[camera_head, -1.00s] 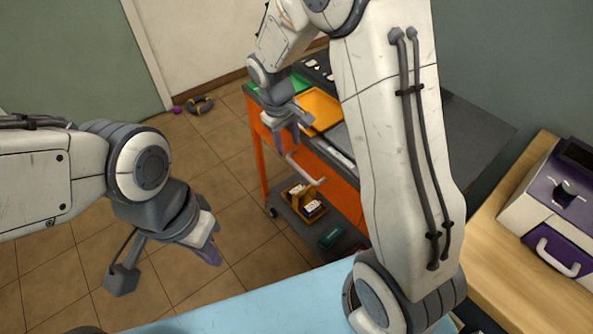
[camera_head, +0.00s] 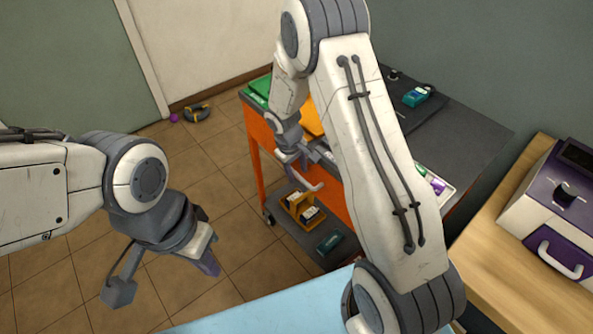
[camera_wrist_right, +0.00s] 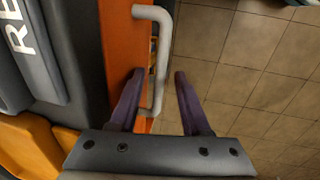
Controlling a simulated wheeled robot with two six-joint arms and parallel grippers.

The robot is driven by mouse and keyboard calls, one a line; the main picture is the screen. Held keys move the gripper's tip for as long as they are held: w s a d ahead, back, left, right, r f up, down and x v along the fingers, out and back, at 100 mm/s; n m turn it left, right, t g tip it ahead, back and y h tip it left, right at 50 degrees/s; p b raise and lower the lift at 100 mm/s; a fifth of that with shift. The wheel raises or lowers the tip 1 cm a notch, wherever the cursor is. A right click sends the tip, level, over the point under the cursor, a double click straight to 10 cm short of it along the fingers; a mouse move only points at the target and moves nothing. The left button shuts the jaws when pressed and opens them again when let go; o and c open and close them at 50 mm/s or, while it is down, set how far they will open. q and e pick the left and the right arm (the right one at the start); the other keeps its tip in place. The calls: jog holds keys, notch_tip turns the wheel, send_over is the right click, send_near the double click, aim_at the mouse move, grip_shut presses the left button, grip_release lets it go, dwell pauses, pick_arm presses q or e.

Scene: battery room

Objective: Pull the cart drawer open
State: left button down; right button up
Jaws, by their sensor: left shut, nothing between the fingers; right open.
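The orange cart (camera_head: 331,204) stands beyond the blue surface, with a pale bar handle (camera_head: 313,185) on its front side. In the right wrist view the handle (camera_wrist_right: 160,60) runs along the orange front panel (camera_wrist_right: 117,45). My right gripper (camera_head: 293,167) is open, close above the handle. In the wrist view the handle lies between the two purple fingers of my right gripper (camera_wrist_right: 158,75), and they are not closed on it. My right arm hides part of the cart. My left gripper (camera_head: 210,266) is shut and empty, over the floor, well left of the cart.
The cart's lower shelf (camera_head: 327,262) holds a yellow carrier (camera_head: 290,205) and a teal box (camera_head: 330,243). Green and orange trays lie on top. A blue surface (camera_head: 270,308) is in front; a wooden bench (camera_head: 492,262) with a purple-white device (camera_head: 560,210) is right.

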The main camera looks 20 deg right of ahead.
grip_shut()
dwell(1.4)
